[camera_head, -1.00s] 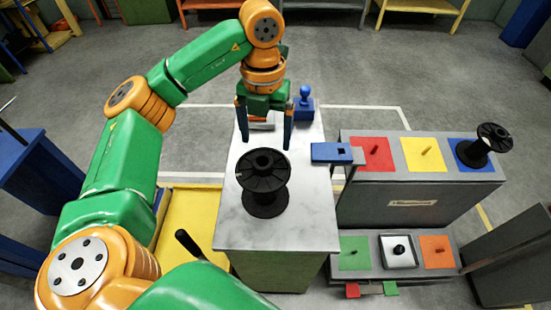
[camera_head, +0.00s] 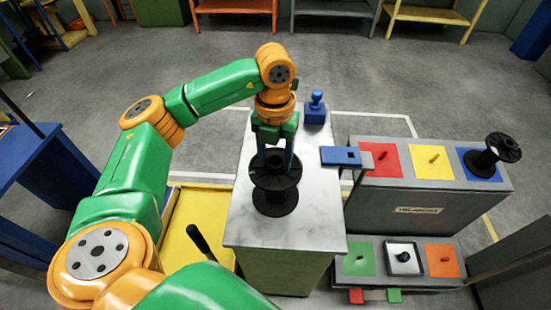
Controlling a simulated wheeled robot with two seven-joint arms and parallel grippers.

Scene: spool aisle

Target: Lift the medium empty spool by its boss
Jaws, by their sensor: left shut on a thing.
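The black empty spool (camera_head: 276,194) stands upright on the white marble top of the pedestal (camera_head: 305,225). My left gripper (camera_head: 275,165) points down over it, its blue fingers at the middle of the spool's upper flange. It is shut on the spool's boss, which the fingers largely hide. The spool's base appears to rest on the top. My right gripper is not in view.
A blue stamp-like object (camera_head: 315,108) stands at the pedestal's back. A blue notched plate (camera_head: 341,157) juts at its right edge. A grey stepped stand (camera_head: 420,208) with coloured squares holds another black spool (camera_head: 492,155). A yellow panel (camera_head: 200,215) lies left.

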